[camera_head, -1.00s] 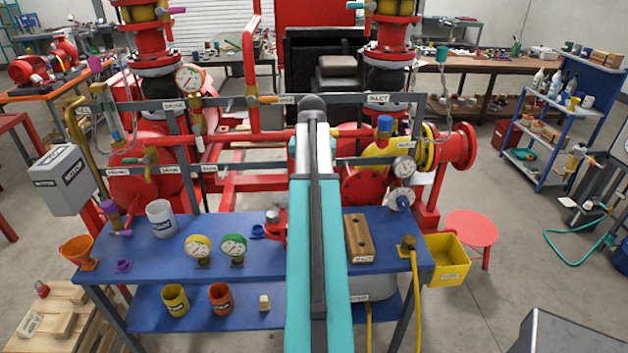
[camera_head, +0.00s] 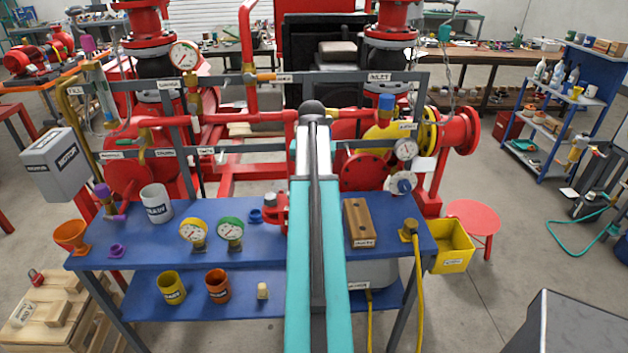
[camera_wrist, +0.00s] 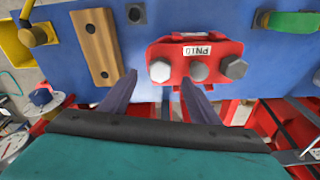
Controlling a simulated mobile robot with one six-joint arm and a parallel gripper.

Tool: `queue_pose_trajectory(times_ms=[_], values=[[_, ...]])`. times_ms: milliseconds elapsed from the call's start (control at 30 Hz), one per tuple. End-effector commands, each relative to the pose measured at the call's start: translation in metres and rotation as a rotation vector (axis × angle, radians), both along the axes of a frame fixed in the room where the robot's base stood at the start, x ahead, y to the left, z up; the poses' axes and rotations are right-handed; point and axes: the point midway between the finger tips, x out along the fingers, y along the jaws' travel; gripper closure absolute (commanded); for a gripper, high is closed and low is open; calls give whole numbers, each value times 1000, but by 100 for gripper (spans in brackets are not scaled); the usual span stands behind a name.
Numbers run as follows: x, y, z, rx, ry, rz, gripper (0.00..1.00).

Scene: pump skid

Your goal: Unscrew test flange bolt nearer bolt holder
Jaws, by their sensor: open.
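The red test flange (camera_wrist: 217,52) lies on the blue bench top, with an upside-down label, in the wrist view. A grey hex bolt (camera_wrist: 160,70) sits on its left side, nearer the wooden bolt holder (camera_wrist: 97,45). Another hex bolt (camera_wrist: 234,68) is on the right, and a round grey part lies between them. My gripper (camera_wrist: 158,78) is open, its fingertips on either side of the left bolt in the picture; I cannot tell their height over it. In the head view my arm hides the gripper and part of the flange (camera_head: 275,213); the bolt holder (camera_head: 358,222) shows to its right.
The bench (camera_head: 135,243) also carries a white cup (camera_head: 156,204), two gauges (camera_head: 230,232), an orange funnel (camera_head: 71,235) and a yellow hose fitting (camera_head: 409,231). Red pump pipework and a grey rail stand behind it. A yellow bin (camera_head: 452,246) hangs at the right.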

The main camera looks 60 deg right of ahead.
Motion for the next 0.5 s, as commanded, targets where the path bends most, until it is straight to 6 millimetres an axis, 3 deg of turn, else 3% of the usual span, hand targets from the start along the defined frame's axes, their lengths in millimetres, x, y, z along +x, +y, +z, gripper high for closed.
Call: queue_pose_trajectory(times_ms=[200, 500], values=[[1, -3, -26, 0, 0, -1, 44], [2, -5, -47, 0, 0, -1, 44]])
